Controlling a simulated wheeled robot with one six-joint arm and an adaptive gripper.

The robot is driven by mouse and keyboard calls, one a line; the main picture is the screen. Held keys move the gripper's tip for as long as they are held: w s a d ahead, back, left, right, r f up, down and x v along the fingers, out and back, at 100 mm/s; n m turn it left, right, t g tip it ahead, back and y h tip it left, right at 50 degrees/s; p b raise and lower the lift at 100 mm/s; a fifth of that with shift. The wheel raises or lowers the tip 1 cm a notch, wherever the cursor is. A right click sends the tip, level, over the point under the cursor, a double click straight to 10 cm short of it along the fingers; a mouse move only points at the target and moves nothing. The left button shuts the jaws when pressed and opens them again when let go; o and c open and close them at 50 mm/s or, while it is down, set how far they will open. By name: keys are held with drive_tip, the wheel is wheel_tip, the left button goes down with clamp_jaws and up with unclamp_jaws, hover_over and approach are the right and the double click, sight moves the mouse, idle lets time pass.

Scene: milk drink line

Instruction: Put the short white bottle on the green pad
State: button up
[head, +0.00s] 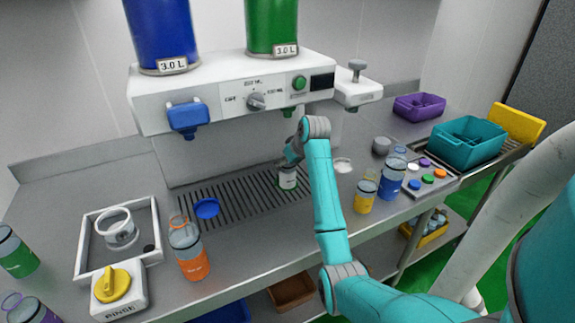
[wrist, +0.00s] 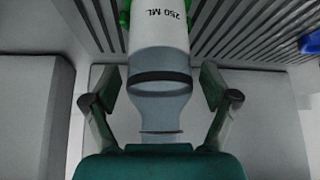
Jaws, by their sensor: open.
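The short white bottle (head: 288,178) stands on the drip grate under the dispenser. Its white band marked 250 ML and its clear neck with a dark ring (wrist: 160,77) show in the wrist view. Green edges of the green pad (wrist: 125,14) show at the bottle's base on both sides, so it appears to stand on the pad; the rest of the pad is hidden. My gripper (head: 293,157) is at the bottle's upper part. In the wrist view its two fingers are spread on either side of the neck, with visible gaps.
A blue pad (head: 206,208) lies left on the grate. An orange-banded bottle (head: 190,252) stands at front left. Yellow-banded (head: 366,195) and blue-banded bottles (head: 392,180) stand right of my arm. The dispenser (head: 235,95) overhangs the grate. A teal bin (head: 468,143) is at right.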

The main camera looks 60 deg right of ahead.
drive_tip(key=v, duration=1.2)
drive_tip(key=shift+r, duration=0.1)
